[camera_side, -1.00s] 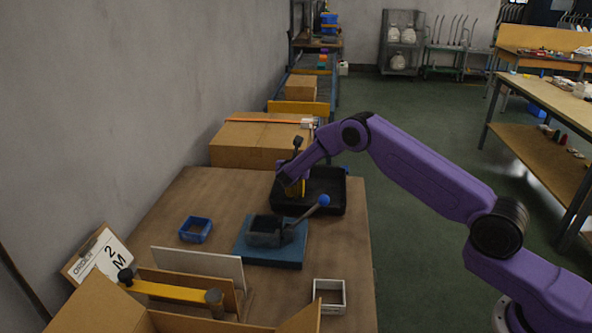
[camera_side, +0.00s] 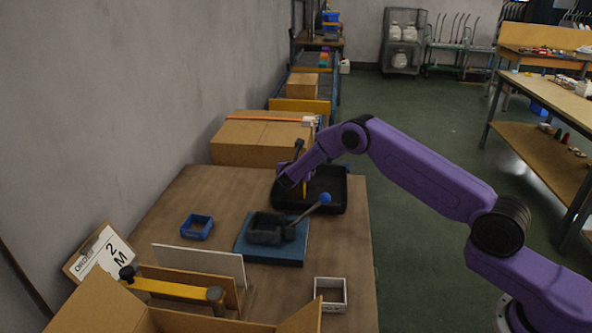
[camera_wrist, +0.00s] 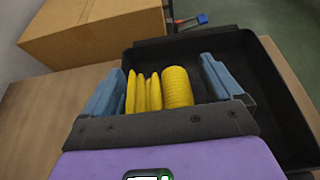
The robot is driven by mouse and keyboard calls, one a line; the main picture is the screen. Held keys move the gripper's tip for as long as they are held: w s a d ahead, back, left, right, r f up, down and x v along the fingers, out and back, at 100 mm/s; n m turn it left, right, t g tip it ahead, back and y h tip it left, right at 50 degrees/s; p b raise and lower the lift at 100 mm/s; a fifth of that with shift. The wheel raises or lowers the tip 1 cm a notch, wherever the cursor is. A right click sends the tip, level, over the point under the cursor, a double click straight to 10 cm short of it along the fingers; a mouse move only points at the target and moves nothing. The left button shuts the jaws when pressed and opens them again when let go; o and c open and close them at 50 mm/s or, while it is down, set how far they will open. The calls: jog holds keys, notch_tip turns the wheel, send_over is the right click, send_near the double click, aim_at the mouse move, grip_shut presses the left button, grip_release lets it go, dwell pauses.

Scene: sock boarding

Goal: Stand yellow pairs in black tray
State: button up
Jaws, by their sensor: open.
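The black tray (camera_side: 332,192) stands at the far end of the table and also fills the right of the wrist view (camera_wrist: 278,85). Several yellow pieces (camera_wrist: 146,92) stand upright side by side in it. The right one (camera_wrist: 178,88) is a broader, ribbed roll. My gripper (camera_wrist: 161,72) is open over the tray, with one blue finger left of the yellow row and one right of it. A gap shows between the ribbed piece and the right finger. The lower ends of the pieces are hidden behind the gripper body. In the side view yellow (camera_side: 304,181) shows beside my gripper (camera_side: 291,186).
A blue-based press (camera_side: 272,240) with a blue-knobbed lever stands just in front of the tray. A small blue bin (camera_side: 197,227), a white box (camera_side: 330,294) and an open carton (camera_side: 150,318) are nearer. A closed carton (camera_side: 262,138) stands behind. The tray's right part is empty.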

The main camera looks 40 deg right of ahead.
jog(key=v, duration=1.2)
jog(key=shift+r, duration=0.15)
